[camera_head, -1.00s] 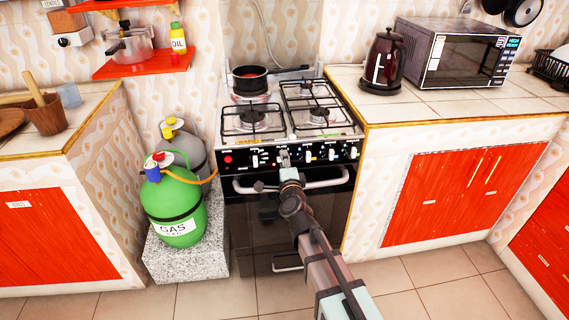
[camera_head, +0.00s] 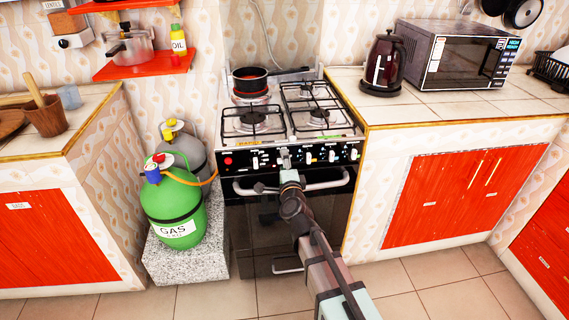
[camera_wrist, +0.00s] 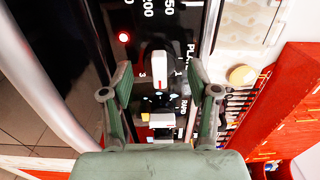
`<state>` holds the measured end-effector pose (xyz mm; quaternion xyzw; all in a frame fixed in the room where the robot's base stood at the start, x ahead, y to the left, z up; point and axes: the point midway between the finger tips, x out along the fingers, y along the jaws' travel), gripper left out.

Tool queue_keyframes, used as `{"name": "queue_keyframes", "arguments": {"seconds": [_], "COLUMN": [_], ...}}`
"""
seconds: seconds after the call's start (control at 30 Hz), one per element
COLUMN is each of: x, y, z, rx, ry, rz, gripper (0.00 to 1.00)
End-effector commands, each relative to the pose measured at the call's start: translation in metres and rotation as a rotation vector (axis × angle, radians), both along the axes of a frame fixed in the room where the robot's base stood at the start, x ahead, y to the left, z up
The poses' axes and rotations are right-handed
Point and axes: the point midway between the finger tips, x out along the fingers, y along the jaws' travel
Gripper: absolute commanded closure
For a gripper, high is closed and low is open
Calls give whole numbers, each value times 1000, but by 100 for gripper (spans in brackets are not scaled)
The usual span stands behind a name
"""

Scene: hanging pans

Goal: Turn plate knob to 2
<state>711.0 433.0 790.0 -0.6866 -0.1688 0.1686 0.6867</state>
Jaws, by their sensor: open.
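The stove's dark front panel (camera_head: 290,157) carries a row of white knobs. In the wrist view, a white knob (camera_wrist: 160,66) with a red line lies between my two fingers. Lettering beginning "PLA" is beside it, with a "3" to its left and a "1" to its right. The red line is on the knob's lower part, toward my palm; its exact setting is hard to read. My gripper (camera_wrist: 160,78) is open, with a gap visible on each side of this knob. In the head view, my gripper (camera_head: 285,158) is at the panel and hides part of it.
A second white knob (camera_wrist: 161,120) is closer to my palm. The oven handle (camera_head: 325,183) runs below the panel. A green gas cylinder (camera_head: 174,205) stands to the left. The floor in front is clear.

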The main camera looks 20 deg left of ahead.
Motion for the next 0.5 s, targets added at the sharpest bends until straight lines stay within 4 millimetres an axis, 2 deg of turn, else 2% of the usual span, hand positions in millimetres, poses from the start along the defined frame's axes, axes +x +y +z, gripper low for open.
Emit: {"name": "queue_keyframes", "arguments": {"seconds": [0.5], "x": [-60], "y": [-31], "z": [0], "rx": [0], "ry": [0], "rz": [1], "gripper": [40]}}
